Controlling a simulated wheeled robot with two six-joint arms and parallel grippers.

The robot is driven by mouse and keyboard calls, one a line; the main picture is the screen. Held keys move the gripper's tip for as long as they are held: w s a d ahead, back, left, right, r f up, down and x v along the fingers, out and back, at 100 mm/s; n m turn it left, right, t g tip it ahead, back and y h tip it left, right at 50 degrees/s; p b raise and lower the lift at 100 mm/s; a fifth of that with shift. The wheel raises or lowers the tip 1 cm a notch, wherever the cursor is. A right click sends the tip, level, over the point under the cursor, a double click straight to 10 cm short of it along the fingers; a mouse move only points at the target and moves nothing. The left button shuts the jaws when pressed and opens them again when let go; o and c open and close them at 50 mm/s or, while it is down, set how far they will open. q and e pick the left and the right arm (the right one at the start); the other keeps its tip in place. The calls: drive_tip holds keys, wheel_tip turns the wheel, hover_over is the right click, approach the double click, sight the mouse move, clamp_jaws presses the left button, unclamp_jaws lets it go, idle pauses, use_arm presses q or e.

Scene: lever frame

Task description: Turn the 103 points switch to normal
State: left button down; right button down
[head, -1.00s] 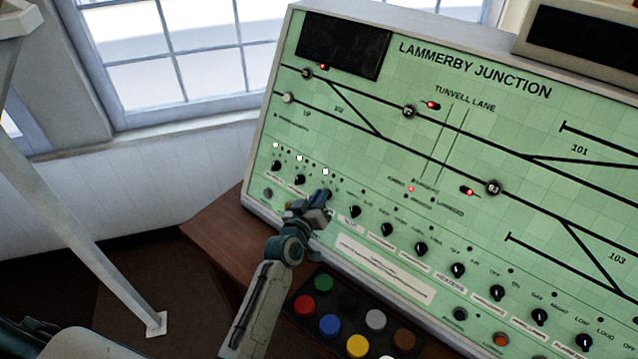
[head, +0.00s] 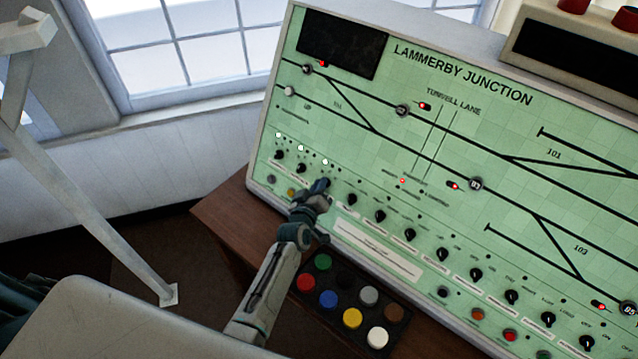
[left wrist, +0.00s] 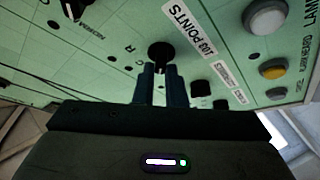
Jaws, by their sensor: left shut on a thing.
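The 103 points switch (left wrist: 160,52) is a round black rotary knob below its white "103 POINTS" label (left wrist: 188,27) on the green panel. My left gripper (left wrist: 158,78) is shut on this switch, its two dark fingers upright on either side of the handle. Small letters stand beside the knob, but its exact pointing is hidden by the fingers. In the head view my left gripper (head: 319,187) reaches the lower left row of knobs, and it covers the switch there. My right gripper does not show.
The Lammerby Junction panel (head: 440,130) carries track lines, red lamps and several black knobs close beside my gripper. A window (head: 180,50) and a slanted white post are at left.

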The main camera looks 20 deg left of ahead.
use_arm(q)
drive_tip(key=c, duration=1.5)
unclamp_jaws()
drive_tip(key=shift+s+a+r+b, duration=0.1)
drive_tip(key=shift+s+r+b, duration=0.15)
drive_tip(key=shift+s, duration=1.5)
drive_tip(key=shift+s+d+r+b, duration=0.1)
drive_tip(key=shift+s+r+b, duration=0.15)
drive_tip(key=shift+s, duration=1.55)
drive_tip(key=shift+s+a+r+b, duration=0.15)
drive_tip(key=shift+s+b, duration=0.2)
drive_tip(key=shift+s, duration=1.4)
